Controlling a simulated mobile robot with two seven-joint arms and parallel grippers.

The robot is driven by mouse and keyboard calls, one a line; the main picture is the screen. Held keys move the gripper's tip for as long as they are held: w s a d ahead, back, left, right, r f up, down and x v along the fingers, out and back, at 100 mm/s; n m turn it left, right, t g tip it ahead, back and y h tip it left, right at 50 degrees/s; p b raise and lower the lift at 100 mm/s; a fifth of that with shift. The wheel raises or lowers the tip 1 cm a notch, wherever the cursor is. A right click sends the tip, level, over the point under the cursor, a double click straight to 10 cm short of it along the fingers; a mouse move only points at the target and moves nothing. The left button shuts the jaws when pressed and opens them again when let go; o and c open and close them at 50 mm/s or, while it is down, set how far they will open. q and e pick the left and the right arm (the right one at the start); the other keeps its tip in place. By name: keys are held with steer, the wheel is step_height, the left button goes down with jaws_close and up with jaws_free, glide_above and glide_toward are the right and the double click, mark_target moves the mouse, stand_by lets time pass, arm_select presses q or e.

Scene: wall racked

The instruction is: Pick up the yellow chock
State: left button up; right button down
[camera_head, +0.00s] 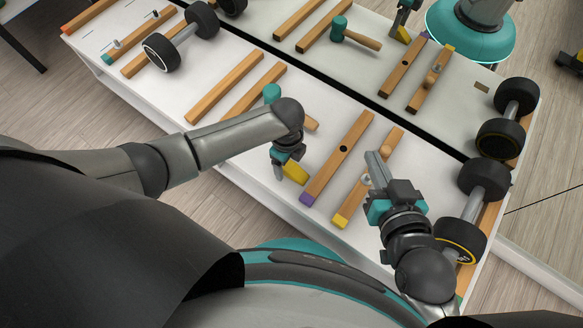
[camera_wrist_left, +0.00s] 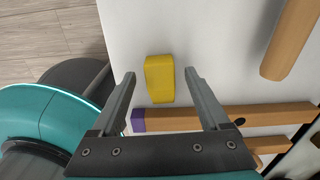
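The yellow chock (camera_head: 297,173) lies on the white table near its front edge. It also shows in the left wrist view (camera_wrist_left: 159,79), centred between the finger ends. My left gripper (camera_head: 283,168) is open, its fingers (camera_wrist_left: 160,75) on either side of the chock in that view with a small gap each side. I cannot tell whether they are above the chock or down around it. In the head view the gripper partly covers the chock's left side. My right gripper (camera_head: 379,170) is over the right part of the table, apart from the chock; its opening is unclear.
A purple-ended wooden bar (camera_head: 338,157) lies close beside the chock, and a yellow-ended bar (camera_head: 345,215) lies further right. A teal-headed mallet (camera_head: 271,92) lies behind my left gripper.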

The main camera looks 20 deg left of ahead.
arm_select(q)
jaws_close()
stand_by(0.4)
steer(key=shift+r, duration=0.15)
